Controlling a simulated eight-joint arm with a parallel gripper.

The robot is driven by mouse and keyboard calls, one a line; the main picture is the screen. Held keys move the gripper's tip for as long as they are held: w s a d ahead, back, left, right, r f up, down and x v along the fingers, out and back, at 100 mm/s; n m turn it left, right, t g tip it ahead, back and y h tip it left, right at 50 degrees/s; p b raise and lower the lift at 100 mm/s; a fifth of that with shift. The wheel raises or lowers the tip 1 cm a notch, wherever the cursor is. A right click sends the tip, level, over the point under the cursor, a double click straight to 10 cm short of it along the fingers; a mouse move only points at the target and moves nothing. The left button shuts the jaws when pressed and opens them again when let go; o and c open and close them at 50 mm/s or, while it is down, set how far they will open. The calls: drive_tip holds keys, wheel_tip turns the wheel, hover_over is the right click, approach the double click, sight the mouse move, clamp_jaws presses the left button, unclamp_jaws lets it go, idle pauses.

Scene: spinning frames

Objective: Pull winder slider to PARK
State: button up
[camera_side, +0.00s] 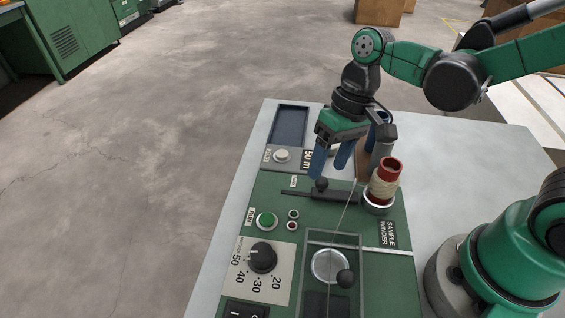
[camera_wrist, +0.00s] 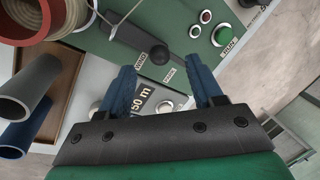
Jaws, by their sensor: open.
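The winder slider is a dark bar (camera_side: 340,195) with a round black knob (camera_side: 321,184) on the green winder panel (camera_side: 270,180). In the wrist view the knob (camera_wrist: 160,54) stands at the end of the bar (camera_wrist: 122,33), beside two small white labels. The label nearer the bar (camera_wrist: 141,60) seems to read WIND; the other (camera_wrist: 168,75) is too small to read surely. My gripper (camera_side: 330,165) is open and empty, its blue fingers pointing down by the knob. In the wrist view the knob lies just beyond the gap of my gripper (camera_wrist: 167,76), not held.
A red tube (camera_side: 390,168) wound with pale thread stands right of the slider. A green button (camera_side: 266,220) and black dial (camera_side: 262,257) sit nearer the camera. A thread runs past the slider.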

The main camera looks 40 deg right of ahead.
sight(336, 189)
drive_tip(key=shift+x, duration=1.35)
clamp_jaws()
idle(0.5)
